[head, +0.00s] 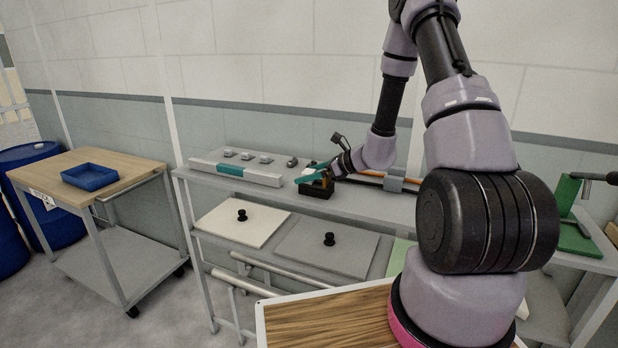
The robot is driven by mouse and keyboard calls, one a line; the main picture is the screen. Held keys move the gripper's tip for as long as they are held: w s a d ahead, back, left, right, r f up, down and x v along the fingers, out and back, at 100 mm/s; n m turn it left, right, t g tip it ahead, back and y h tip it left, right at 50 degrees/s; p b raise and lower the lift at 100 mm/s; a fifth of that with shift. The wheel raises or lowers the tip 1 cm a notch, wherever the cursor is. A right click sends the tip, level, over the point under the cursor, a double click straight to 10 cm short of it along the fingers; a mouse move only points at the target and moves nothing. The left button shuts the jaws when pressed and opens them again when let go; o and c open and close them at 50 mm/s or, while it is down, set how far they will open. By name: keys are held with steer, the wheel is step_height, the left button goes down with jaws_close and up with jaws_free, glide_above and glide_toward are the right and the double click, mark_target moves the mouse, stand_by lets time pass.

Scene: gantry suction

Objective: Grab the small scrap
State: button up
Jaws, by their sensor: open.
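My gripper (325,176) is low over the grey workbench (390,205), reaching toward the left from the end of my arm. It is open. A small teal piece (312,175) with a pale edge shows right at the fingertips, above a dark block (315,192) on the bench. It may be the small scrap, but it is too small to be sure. I cannot tell whether the fingers touch it or stand around it.
Panels with black knobs, one pale (243,222) and one grey (325,247), are below. A blue tray (90,177) sits on a wooden-topped cart (128,170). A green stand (574,220) is at right.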

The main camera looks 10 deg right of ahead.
steer(key=c, duration=1.5)
steer(key=shift+o, duration=0.2)
steer(key=shift+r, duration=0.1)
